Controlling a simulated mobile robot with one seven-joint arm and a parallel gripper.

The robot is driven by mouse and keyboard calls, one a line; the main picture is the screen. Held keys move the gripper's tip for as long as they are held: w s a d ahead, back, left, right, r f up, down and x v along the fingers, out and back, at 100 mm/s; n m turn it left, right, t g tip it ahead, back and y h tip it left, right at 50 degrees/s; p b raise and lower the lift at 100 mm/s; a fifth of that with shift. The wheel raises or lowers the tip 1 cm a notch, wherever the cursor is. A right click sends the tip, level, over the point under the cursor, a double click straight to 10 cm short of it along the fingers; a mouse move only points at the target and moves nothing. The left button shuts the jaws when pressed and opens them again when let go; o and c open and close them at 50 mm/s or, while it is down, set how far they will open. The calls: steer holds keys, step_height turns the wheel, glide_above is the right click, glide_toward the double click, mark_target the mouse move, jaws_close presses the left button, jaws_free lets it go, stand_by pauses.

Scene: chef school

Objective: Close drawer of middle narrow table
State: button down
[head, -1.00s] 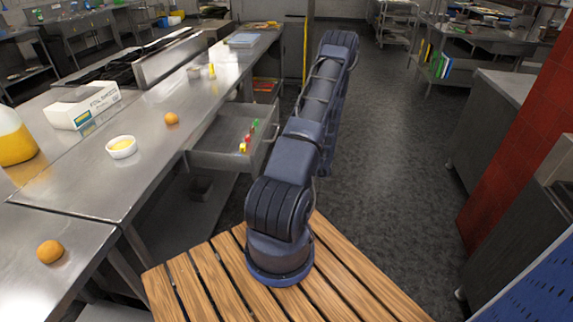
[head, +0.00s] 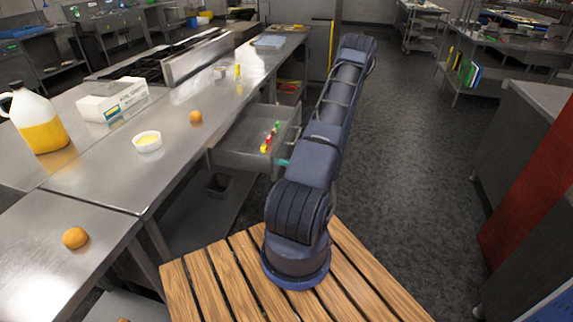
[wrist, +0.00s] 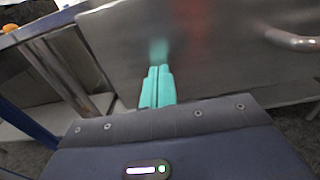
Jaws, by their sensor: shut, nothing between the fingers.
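The drawer (head: 235,152) under the metal table (head: 185,140) is pulled out, and small red, green and yellow items (head: 269,137) lie in it. My gripper's teal fingers (head: 283,162) show in the head view beside the drawer's front, partly hidden by my arm. In the wrist view my gripper (wrist: 158,70) is shut and empty, pointing at the drawer's metal front (wrist: 200,50). The drawer handle (wrist: 292,40) is to the right of the fingers. The fingertips are very close to the front; I cannot tell whether they touch it.
On the tables are a jug of yellow liquid (head: 40,122), a white box (head: 114,101), a small bowl (head: 147,142) and round orange items (head: 195,117). A red wall (head: 530,210) and grey cabinets stand at the right. The floor aisle (head: 410,150) is clear.

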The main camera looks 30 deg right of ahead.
steer(key=x, duration=3)
steer(key=shift+a+f, duration=0.1)
steer(key=shift+f, duration=0.1)
steer(key=shift+w+a+r, duration=0.1)
steer(key=shift+w+a, duration=0.15)
steer(key=shift+w, duration=0.05)
steer(key=shift+a+r, duration=0.1)
steer(key=shift+a, duration=0.05)
steer(key=v, duration=1.5)
steer(key=shift+w, duration=0.1)
steer(key=s+a+r+n+g+h, duration=0.1)
steer(key=s+a+r+n+g, duration=0.35)
steer(key=r, duration=0.35)
steer(key=s+a+r+n+g, duration=0.35)
steer(key=r+n, duration=0.25)
steer(key=r, duration=0.2)
steer(key=s+a+r+n+g+h, duration=0.1)
steer(key=s+a+r+n+g, duration=0.4)
steer(key=r, duration=0.3)
steer(key=s+d+r+n+t+h, duration=0.1)
steer(key=s+r+n+t+h, duration=0.3)
steer(key=s+r+n+h, duration=0.6)
steer(key=s+r+n, duration=0.1)
steer(key=s+r, duration=0.8)
steer(key=s, duration=0.1)
steer(key=shift+d+t+h, duration=0.35)
steer(key=shift+t+h, duration=0.05)
